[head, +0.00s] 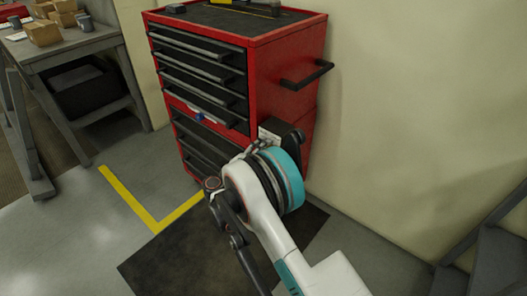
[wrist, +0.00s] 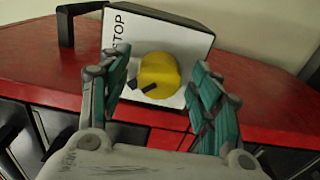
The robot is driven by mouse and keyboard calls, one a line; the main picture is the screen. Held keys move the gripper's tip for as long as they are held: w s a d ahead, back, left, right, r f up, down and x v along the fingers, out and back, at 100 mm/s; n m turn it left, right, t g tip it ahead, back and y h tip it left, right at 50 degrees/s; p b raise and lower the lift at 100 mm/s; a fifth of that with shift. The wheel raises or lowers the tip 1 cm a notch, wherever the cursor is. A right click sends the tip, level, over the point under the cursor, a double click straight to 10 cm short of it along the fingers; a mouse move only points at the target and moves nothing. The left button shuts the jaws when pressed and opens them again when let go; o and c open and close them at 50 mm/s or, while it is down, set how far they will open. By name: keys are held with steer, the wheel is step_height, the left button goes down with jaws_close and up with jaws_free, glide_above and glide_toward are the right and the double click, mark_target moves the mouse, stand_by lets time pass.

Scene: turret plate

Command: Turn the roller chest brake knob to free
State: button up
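The red roller chest (head: 287,75) stands against the wall in the head view. In the wrist view, a yellow knob (wrist: 158,74) sits on a white plate (wrist: 184,42) with a dark housing, on the red chest (wrist: 270,98). The word STOP is printed to the knob's upper left; a FREE label cannot be seen. Dark marks show at the knob's lower left edge. My gripper (wrist: 159,66) is open, one teal finger on each side of the knob, with visible gaps. In the head view my wrist mostly hides the gripper, in front of the dark housing (head: 288,132).
A black side handle (head: 307,75) sticks out from the chest. A grey workbench (head: 75,45) with boxes stands at the left. A dark mat (head: 165,262) and yellow floor tape (head: 128,194) lie in front. Grey steps (head: 495,262) rise at the lower right.

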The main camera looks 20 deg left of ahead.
steer(key=v, duration=1.2)
stand_by(0.4)
